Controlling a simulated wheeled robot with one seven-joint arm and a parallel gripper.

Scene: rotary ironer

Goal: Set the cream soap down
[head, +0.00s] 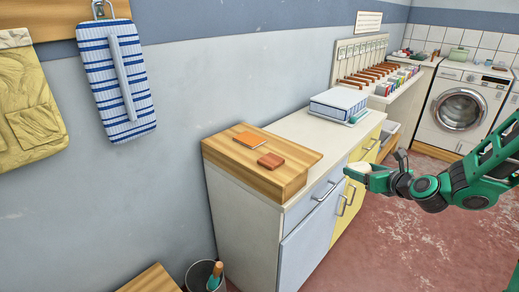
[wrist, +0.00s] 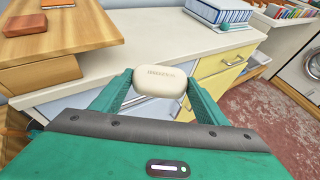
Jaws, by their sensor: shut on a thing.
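The cream soap (wrist: 157,79) is a pale rounded bar with lettering on its top, seen in the wrist view. My gripper (wrist: 158,96) is shut on it, with one green finger on each side. In the head view the soap (head: 358,169) is a small pale shape at the tip of my gripper (head: 362,173). It is held in the air in front of the cabinet's yellow and blue fronts, right of the wooden board. The soap's underside is hidden.
The cabinet's cream top (head: 325,128) has a clear stretch between the thick wooden board (head: 225,150) and a blue-and-white box (head: 338,103). A red-brown block (head: 271,160) and an orange item (head: 248,140) lie on the board. Handles (head: 345,205) protrude from the cabinet front.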

